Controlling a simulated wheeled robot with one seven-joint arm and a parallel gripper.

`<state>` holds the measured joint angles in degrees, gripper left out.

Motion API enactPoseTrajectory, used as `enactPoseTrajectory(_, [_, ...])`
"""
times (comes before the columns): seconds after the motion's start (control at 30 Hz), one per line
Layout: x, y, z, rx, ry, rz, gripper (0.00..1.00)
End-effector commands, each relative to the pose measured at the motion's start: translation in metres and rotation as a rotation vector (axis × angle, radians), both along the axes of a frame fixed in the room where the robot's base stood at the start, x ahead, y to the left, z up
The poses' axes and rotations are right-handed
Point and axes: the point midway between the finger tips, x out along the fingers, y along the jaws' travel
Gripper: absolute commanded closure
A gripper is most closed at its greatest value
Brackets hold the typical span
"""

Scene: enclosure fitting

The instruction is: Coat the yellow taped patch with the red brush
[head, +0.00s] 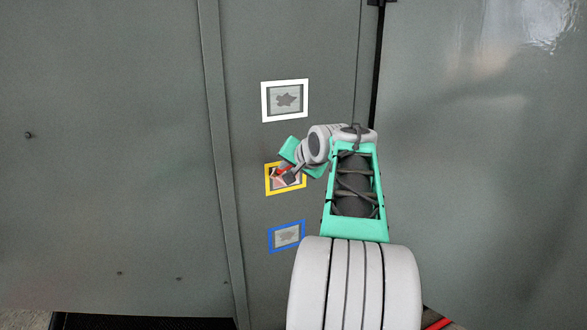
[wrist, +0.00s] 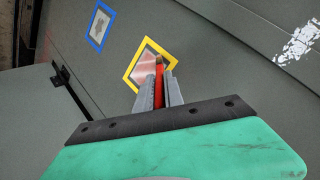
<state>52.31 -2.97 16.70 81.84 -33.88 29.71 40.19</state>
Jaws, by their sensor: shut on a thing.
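The yellow taped patch (head: 268,188) is the middle of three framed patches on the grey enclosure panel. It also shows in the wrist view (wrist: 129,77), where its inside looks partly pinkish grey and partly reddish. My gripper (head: 294,174) is in front of this patch and hides part of it. In the wrist view my gripper (wrist: 164,92) is shut on the red brush (wrist: 159,82).
A white framed patch (head: 285,83) is above and a blue framed patch (head: 287,237) below, each with a dark grey blotch inside. A vertical seam ridge (head: 217,150) runs left of the patches. A dark gap (head: 377,60) and another grey panel (head: 480,180) lie to the right.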

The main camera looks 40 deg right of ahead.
Motion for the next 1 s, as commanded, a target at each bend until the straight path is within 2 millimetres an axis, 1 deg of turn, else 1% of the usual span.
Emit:
enactPoseTrajectory(0.07, [0.001, 0.004, -0.001, -0.001, -0.001, 0.001, 1.00])
enactPoseTrajectory(0.27, [0.000, 0.003, 0.000, 0.000, 0.000, 0.000, 1.00])
enactPoseTrajectory(0.33, [-0.003, 0.004, -0.001, -0.001, -0.001, -0.001, 1.00])
enactPoseTrajectory(0.8, [-0.054, 0.018, -0.001, -0.001, -0.001, -0.002, 1.00])
enactPoseTrajectory(1.0, [-0.058, 0.020, 0.000, 0.000, 0.000, 0.000, 1.00])
